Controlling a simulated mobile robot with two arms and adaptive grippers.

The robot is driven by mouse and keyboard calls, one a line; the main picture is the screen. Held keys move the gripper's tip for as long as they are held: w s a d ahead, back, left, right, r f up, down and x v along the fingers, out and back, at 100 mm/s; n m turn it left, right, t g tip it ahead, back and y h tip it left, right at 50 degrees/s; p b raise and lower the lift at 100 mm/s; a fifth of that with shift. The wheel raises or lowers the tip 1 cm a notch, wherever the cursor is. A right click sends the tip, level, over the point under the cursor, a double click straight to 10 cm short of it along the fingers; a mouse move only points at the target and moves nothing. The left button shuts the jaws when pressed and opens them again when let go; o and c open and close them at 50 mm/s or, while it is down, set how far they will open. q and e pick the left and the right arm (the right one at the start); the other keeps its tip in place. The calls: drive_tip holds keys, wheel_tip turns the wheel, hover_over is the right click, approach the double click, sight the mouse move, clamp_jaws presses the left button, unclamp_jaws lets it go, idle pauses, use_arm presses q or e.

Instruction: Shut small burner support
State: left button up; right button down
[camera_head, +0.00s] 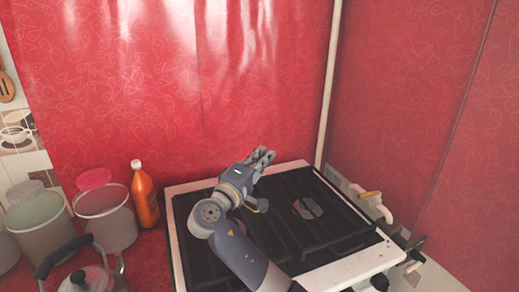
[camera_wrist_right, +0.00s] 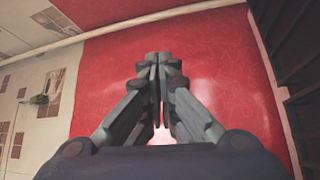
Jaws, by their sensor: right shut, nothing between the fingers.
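A white stove with a black top stands against the red wall in the head view. Its black burner support (camera_head: 308,232) lies flat over the top, with a small round burner opening (camera_head: 307,208) showing right of my arm. My right gripper (camera_head: 264,155) is above the back edge of the stove, fingers shut and empty. In the right wrist view the right gripper (camera_wrist_right: 157,60) shows its fingertips together, pointing at the red wall. My right arm hides part of the stove's middle. My left gripper is out of view.
An orange bottle (camera_head: 145,195) and lidded jars (camera_head: 104,217) stand left of the stove. A kettle (camera_head: 88,279) is at the lower left. Red walls (camera_head: 180,90) close off the back and right.

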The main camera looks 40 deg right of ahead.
drive_tip(key=shift+s+a+f+b, duration=0.15)
drive_tip(key=shift+s+f, duration=0.35)
drive_tip(key=shift+f, duration=0.05)
drive_tip(key=shift+s+a+f+b, duration=0.15)
drive_tip(key=shift+s+f, duration=0.3)
drive_tip(key=shift+f, duration=0.05)
